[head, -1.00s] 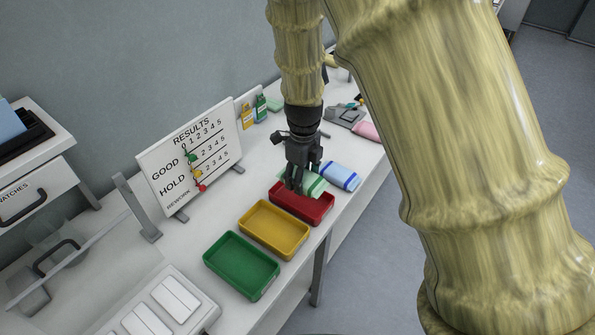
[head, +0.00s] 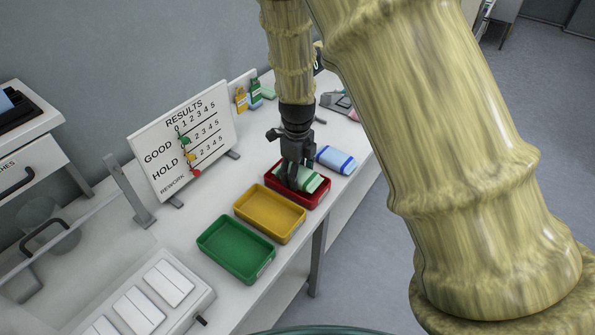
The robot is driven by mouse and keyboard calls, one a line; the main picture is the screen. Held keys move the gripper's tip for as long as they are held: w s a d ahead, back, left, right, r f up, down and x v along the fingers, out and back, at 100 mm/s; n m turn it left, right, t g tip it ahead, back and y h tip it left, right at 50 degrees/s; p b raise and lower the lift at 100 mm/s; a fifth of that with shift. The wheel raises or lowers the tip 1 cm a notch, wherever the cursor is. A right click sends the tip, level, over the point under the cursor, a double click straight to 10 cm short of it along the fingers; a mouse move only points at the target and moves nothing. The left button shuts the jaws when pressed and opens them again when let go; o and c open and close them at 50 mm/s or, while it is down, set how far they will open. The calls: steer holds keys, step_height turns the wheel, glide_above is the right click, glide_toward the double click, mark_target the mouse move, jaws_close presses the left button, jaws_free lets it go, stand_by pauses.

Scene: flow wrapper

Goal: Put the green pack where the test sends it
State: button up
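The green pack (head: 311,181), pale green with darker green bands, is low inside the red tray (head: 311,203), the farthest of the three trays. My gripper (head: 293,181) points down over this tray with its fingers about the pack. It appears shut on the pack, and the fingers hide part of it. Whether the pack touches the tray floor is hard to tell. The results board (head: 183,138) stands behind the trays, with GOOD, HOLD and REWORK rows and green, yellow and red markers.
The yellow tray (head: 271,235) and green tray (head: 236,271) are empty, nearer me. A blue pack (head: 335,159) lies just beyond the red tray. A white panelled unit (head: 150,300) is at the lower left.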

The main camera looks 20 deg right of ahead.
steer(key=o, duration=0.3)
steer(key=shift+s+r, duration=0.1)
steer(key=shift+o, duration=0.9)
